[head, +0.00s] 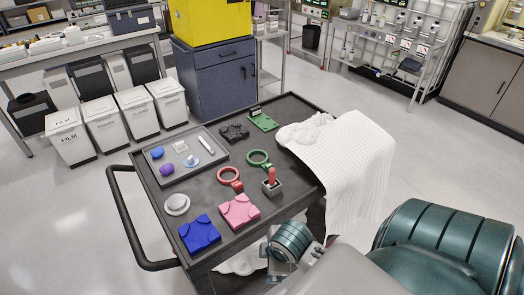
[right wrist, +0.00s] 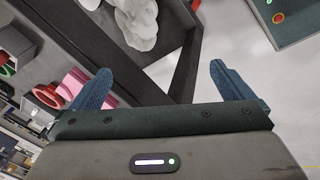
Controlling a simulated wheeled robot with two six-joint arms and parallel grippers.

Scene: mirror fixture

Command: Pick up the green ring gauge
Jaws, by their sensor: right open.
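The green ring gauge (head: 266,164) lies flat on the dark cart top in the head view, just left of a grey block holding a red handle (head: 271,179). The red ring gauge (head: 237,185) lies nearer and to its left. In the right wrist view, my right gripper (right wrist: 162,86) has its two blue fingers spread wide with nothing between them. A green item (right wrist: 7,70) shows at that view's left edge; I cannot tell if it is the gauge. In the head view my right arm is at the cart's front right, apart from the gauge. My left gripper is not in view.
The cart (head: 205,185) also bears a grey tray (head: 175,176) with small items, a blue block (head: 198,234), a pink block (head: 239,211), a round white piece (head: 177,204), a black block (head: 234,132) and a green plate (head: 263,121). White cloth (head: 340,165) drapes over its right edge.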

